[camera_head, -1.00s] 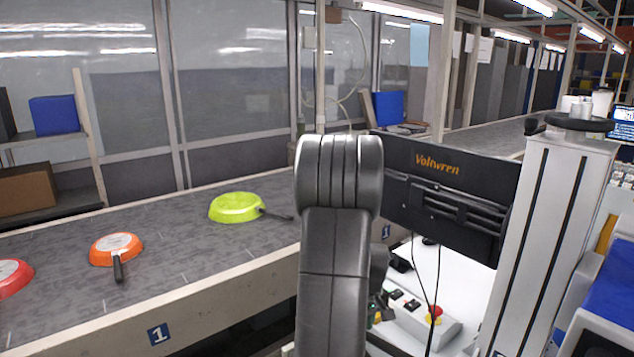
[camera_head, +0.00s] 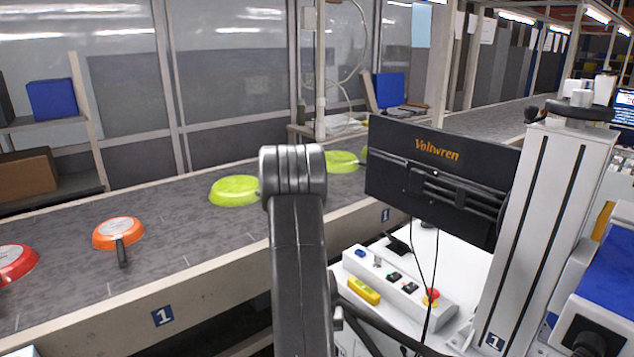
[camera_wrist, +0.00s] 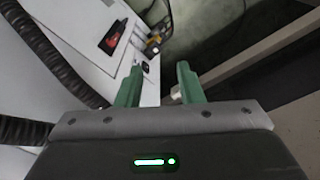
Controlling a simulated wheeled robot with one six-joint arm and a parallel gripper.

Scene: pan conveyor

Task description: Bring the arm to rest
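My arm (camera_head: 296,250) stands in the middle of the head view, in front of the conveyor, with its rounded elbow-like joint at the top. My gripper (camera_wrist: 158,84) shows in the wrist view. Its two green fingers are apart, with nothing between them. In the wrist view it hangs beside a white surface with small controls and over the darker floor. The gripper itself is hidden in the head view.
A black monitor (camera_head: 440,170) and a white control desk (camera_head: 455,262) stand close on my arm's right.

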